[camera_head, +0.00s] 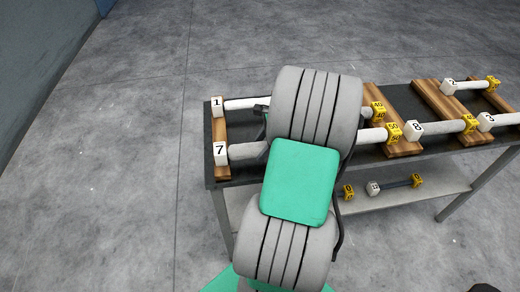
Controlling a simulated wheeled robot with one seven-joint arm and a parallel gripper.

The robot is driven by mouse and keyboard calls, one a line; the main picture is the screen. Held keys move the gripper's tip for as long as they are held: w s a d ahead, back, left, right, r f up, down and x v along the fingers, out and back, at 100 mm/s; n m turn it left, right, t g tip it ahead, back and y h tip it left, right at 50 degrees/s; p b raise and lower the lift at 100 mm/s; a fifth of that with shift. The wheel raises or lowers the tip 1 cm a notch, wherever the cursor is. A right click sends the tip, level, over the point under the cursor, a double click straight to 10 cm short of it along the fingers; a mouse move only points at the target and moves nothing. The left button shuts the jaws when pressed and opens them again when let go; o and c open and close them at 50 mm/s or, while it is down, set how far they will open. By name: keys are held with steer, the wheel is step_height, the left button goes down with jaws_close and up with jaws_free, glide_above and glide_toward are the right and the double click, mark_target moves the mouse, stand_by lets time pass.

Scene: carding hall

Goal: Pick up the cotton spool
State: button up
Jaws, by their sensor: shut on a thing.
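A white cotton spool marked 1 (243,104) lies across wooden rails at the back left of the rack, and a yellow tag shows at its far right end. A second spool marked 7 (246,151) lies in front of it, its left part greyer. My gripper (262,109) shows only as a small dark part at the spool marked 1. It is shut on a spool, seemingly the one marked 1. My grey and green arm hides the fingertips and the middle of both spools.
The dark rack top (225,177) has wooden rails (372,92) bearing several more spools, with an 8-marked spool (440,127) at right. A lower shelf (360,204) holds a thin dark spool (396,185). Grey floor (120,150) is clear at left.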

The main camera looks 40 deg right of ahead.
jaws_close()
